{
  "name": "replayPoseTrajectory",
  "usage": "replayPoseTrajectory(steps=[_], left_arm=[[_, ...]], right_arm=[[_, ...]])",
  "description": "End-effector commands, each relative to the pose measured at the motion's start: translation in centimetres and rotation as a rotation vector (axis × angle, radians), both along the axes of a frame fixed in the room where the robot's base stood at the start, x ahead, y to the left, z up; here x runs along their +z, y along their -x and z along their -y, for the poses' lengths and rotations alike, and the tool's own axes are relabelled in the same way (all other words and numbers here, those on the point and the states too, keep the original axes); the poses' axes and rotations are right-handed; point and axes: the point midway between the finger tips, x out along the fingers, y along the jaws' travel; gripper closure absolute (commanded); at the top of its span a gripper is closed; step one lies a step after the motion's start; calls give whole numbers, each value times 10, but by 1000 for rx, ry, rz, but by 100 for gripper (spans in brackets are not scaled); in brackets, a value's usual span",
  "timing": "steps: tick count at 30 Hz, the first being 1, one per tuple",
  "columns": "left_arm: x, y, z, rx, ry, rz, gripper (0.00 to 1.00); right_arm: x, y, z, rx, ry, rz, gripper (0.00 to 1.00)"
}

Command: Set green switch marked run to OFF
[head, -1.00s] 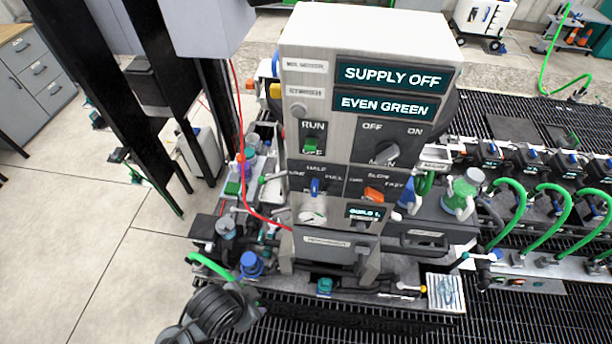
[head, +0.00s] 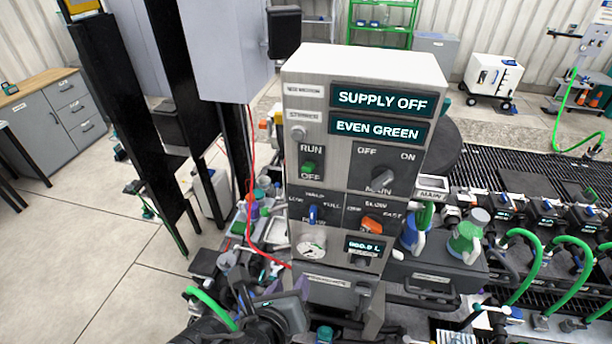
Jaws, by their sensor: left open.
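The green switch (head: 309,167) is a small rocker on the upper left of the grey control panel (head: 325,200), between the labels RUN above and OFF below. Its green part shows in the upper half of its slot, close under RUN. My left gripper (head: 285,308) is at the bottom of the head view, well below the switch and apart from it. It is open, and I see nothing held in it. My right gripper is not in the view.
The black MAIN knob (head: 382,178), blue lever (head: 313,214) and orange switch (head: 372,224) sit close by on the panel. Two displays (head: 380,100) read SUPPLY OFF and EVEN GREEN. A red cable (head: 249,190) hangs left of the panel. Bottles and hoses crowd its base.

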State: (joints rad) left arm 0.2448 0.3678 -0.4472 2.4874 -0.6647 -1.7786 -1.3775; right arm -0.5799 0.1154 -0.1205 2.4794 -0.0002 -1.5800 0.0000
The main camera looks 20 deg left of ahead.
Motion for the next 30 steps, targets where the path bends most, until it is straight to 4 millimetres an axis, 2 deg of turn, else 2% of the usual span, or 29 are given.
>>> replayPoseTrajectory(steps=[1,6,9,13,18,22,30], left_arm=[[21,-11,0,-42,-91,79,53],[87,-31,-1,-111,-326,277,53],[120,-36,-2,-116,-413,370,53],[152,-38,-3,-111,-485,453,53],[172,-39,-5,-103,-528,506,53],[176,-47,-6,-101,-538,516,53],[175,-86,-13,-97,-538,515,53]], right_arm=[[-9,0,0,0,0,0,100],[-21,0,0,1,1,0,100],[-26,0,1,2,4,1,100],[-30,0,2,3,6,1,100],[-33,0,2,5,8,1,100],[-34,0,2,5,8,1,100],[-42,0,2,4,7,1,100]])
